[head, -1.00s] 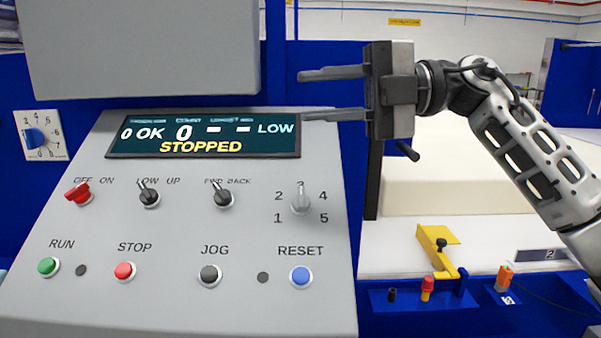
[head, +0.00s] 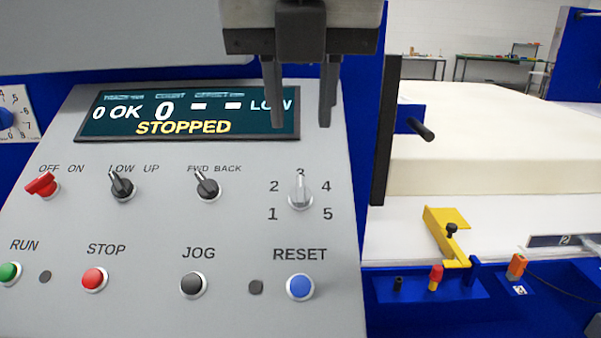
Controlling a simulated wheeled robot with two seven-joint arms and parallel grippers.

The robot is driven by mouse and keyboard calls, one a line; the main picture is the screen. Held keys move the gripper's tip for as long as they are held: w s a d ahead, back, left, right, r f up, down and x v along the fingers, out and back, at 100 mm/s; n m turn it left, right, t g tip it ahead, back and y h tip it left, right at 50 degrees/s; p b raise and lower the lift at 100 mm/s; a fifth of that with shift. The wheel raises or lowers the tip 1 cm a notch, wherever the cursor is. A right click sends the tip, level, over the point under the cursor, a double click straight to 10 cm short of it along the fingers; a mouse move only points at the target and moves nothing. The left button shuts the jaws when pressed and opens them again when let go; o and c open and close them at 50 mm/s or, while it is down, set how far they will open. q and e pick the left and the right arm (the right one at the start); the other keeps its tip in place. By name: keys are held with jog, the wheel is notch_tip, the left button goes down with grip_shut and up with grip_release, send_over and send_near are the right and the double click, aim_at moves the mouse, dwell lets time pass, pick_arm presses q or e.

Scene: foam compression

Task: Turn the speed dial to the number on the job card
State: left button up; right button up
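The grey speed dial (head: 300,192) sits on the sloping control panel (head: 240,230), with numbers 1 to 5 around it. Its pointer stands upright toward the 3. My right gripper (head: 301,118) hangs from the top, fingers down and apart, with nothing between them. Its fingertips are above the dial in the picture, in front of the display's right end, and do not touch the dial. A dark plate that seems to read 2 (head: 565,240) lies at the far right on the white bed; I cannot tell if it is the job card. My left gripper is out of view.
The display (head: 190,127) reads STOPPED and LOW. Red (head: 42,186) and black switches (head: 122,186) line the panel left of the dial. A blue RESET button (head: 300,286) is below it. A white foam block (head: 480,150) stands right, beyond a dark post (head: 386,130).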

aim_at(301, 185)
jog(key=p+x, duration=0.1)
jog(key=x, duration=1)
jog(key=c, duration=0.7)
